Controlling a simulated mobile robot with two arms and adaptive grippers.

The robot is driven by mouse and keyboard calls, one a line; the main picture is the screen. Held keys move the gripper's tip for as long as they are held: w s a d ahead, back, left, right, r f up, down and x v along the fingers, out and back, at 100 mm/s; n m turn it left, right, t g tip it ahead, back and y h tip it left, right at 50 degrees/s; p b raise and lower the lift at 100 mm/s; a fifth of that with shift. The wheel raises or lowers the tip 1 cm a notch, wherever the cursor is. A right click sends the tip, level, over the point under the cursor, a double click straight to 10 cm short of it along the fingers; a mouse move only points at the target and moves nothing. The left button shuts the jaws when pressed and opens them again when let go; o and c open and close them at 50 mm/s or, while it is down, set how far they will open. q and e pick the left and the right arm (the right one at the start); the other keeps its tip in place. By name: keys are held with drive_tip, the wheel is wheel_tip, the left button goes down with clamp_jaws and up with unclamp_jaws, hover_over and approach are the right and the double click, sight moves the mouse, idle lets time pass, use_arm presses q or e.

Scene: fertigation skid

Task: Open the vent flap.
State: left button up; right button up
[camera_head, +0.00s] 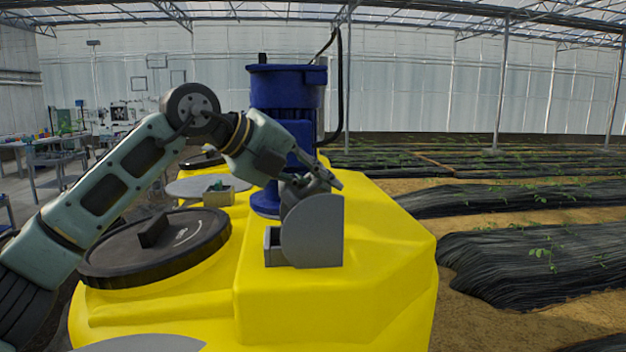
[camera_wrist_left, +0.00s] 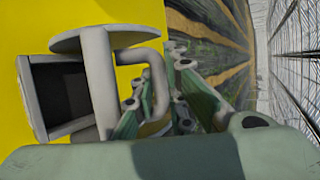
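The grey vent sits on the yellow tank in the head view, with a rounded grey plate (camera_head: 313,232) facing me and a dark recess (camera_head: 272,240) at its left. In the left wrist view its box (camera_wrist_left: 28,95) shows a dark recess, and a pale bent handle (camera_wrist_left: 150,57) stands out to the right. I cannot tell how far the flap is open. My left gripper (camera_head: 318,182) is just behind the plate's top, partly hidden by it. In the wrist view its fingers (camera_wrist_left: 160,95) look spread, with the handle's bent end between them. My right gripper is not in view.
The yellow tank (camera_head: 335,300) carries a black round lid (camera_head: 185,240) at left and a blue motor (camera_head: 285,90) behind my gripper. A small grey box (camera_head: 218,198) stands behind the lid. Covered planting rows (camera_head: 530,260) lie to the right.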

sight(305, 207)
use_arm(q)
drive_tip(key=o, duration=0.4)
drive_tip(key=shift+d+r, duration=0.25)
drive_tip(key=shift+d, duration=0.2)
drive_tip(key=shift+s+r, duration=0.1)
drive_tip(key=shift+r, duration=0.4)
drive_tip(key=shift+s+a+r+p, duration=0.2)
drive_tip(key=shift+r+p, duration=0.05)
drive_tip(key=shift+r, duration=0.3)
drive_tip(key=shift+s+a+r+p, duration=0.15)
drive_tip(key=shift+r+p, duration=0.05)
drive_tip(key=shift+r, duration=0.3)
drive_tip(key=shift+s+a+r+h+p, duration=0.15)
drive_tip(key=shift+s+a+r+p, duration=0.1)
drive_tip(key=shift+r, duration=0.25)
drive_tip(key=shift+s+a+r+h+p, duration=0.1)
drive_tip(key=shift+a+r+h, duration=0.1)
drive_tip(key=shift+r, duration=0.3)
drive_tip(key=shift+s+a+r+p, duration=0.2)
drive_tip(key=shift+s+a+r, duration=0.1)
drive_tip(key=shift+s+r, duration=0.25)
drive_tip(key=shift+s+a+r+p, duration=0.15)
drive_tip(key=shift+s+a+r, duration=0.1)
drive_tip(key=shift+s+r, duration=0.35)
drive_tip(key=shift+s, duration=0.15)
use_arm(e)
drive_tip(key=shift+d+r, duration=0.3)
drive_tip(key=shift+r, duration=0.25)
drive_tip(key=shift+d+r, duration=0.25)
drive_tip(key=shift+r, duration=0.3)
